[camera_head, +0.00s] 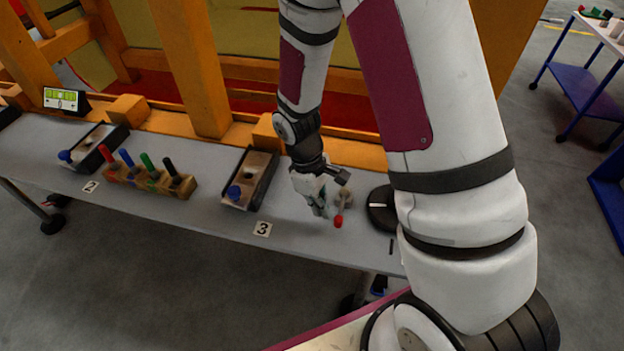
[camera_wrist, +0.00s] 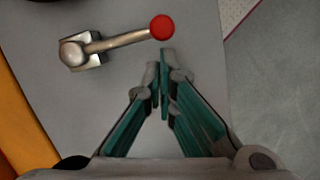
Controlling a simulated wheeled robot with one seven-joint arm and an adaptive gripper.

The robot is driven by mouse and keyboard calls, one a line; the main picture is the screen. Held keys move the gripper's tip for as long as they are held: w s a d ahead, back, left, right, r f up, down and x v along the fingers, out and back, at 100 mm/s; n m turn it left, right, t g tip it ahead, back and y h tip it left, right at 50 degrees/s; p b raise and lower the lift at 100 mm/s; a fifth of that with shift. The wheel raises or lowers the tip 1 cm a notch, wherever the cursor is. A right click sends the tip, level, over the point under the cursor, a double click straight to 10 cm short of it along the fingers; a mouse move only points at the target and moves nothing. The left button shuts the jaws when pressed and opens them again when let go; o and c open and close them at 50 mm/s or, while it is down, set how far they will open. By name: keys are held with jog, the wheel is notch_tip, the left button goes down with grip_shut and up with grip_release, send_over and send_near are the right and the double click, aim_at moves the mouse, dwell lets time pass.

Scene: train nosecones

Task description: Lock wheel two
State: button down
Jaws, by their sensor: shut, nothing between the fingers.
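A metal lever (camera_head: 345,199) with a red ball knob stands on the grey table, right of the number 3 label (camera_head: 263,229). In the wrist view the lever (camera_wrist: 115,42) runs from a square base at left to its red knob (camera_wrist: 162,27). My gripper (camera_head: 319,212) is close beside the lever, left of its red knob (camera_head: 338,221). In the wrist view my gripper (camera_wrist: 159,66) is shut and empty, fingertips just below the knob; I cannot tell whether they touch it. I see no clearly marked wheel two; a number 2 label (camera_head: 90,186) lies further left.
A black tray with a blue knob (camera_head: 248,180) stands left of my gripper. A wooden block with several coloured handles (camera_head: 150,178) and another black tray (camera_head: 96,148) are further left. A black disc (camera_head: 380,210) is right of the lever. Orange beams (camera_head: 195,65) stand behind the table.

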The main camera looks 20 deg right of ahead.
jog(key=shift+s+d, duration=0.1)
jog(key=shift+s, duration=0.1)
dwell(0.6)
jog(key=w+a, duration=0.3)
jog(key=shift+w+a+r+b, duration=0.1)
jog(key=shift+w+r+b, duration=0.2)
jog(key=shift+r+b, duration=0.1)
jog(key=b+v, duration=0.1)
jog(key=v, duration=0.8)
jog(key=shift+s, duration=0.35)
jog(key=shift+r, duration=0.1)
